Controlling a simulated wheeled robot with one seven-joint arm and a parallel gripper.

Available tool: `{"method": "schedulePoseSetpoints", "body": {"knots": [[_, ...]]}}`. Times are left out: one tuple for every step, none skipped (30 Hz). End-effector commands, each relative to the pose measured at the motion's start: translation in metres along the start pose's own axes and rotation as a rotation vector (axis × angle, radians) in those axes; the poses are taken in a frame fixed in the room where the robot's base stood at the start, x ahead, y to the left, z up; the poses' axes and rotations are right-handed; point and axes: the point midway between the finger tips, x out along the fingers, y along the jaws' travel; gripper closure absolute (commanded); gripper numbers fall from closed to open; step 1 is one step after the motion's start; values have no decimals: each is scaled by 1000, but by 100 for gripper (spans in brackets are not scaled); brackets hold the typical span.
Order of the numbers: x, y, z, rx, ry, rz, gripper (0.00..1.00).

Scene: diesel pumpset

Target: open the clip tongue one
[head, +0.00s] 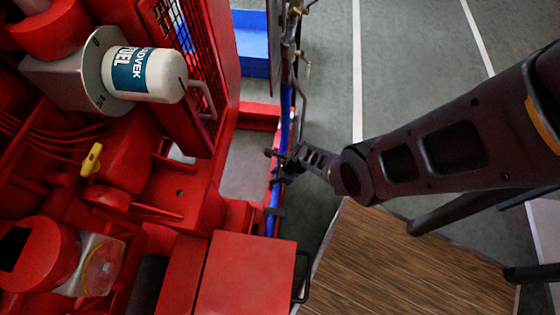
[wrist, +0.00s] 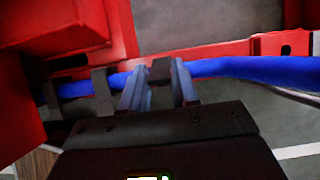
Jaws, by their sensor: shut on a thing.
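A blue hose (wrist: 222,67) runs along a red frame rail, with black clips around it. In the wrist view my gripper (wrist: 158,84) has its two grey fingers on either side of one black clip tongue (wrist: 160,68), shut on it. The fingers cover part of the hose beside this clip. Another black clip (wrist: 102,91) sits to the left, apart from the fingers. In the head view my gripper (head: 283,164) is at the hose (head: 272,222) along the skid's right edge; its fingertips are too small to make out there.
A red box (head: 245,275) with a black handle stands near the hose's lower end. The white fuel filter (head: 145,73) and red machinery fill the left. A wooden-topped surface (head: 400,265) lies at lower right.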

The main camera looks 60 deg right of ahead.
Motion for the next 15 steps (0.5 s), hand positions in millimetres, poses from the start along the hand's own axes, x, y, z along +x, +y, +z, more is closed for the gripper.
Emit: {"method": "schedulePoseSetpoints", "body": {"knots": [[1, 0, 9, -4, -7, 5, 100], [2, -1, 12, -4, -7, 4, 100], [3, -1, 14, -4, -8, 5, 100], [4, 0, 16, -4, -8, 5, 100], [5, 0, 18, -4, -8, 5, 100], [6, 0, 21, -4, -8, 5, 100], [7, 0, 23, -4, -8, 5, 100], [8, 0, 25, -4, -9, 4, 100], [9, -1, 27, -3, -9, 4, 100], [10, -1, 28, -3, -10, 4, 100], [11, -1, 30, -3, -9, 4, 100], [12, 0, 32, -3, -9, 4, 100], [13, 0, 32, -3, -9, 5, 100], [14, 0, 34, -3, -9, 5, 100], [15, 0, 35, -3, -9, 5, 100]]}}
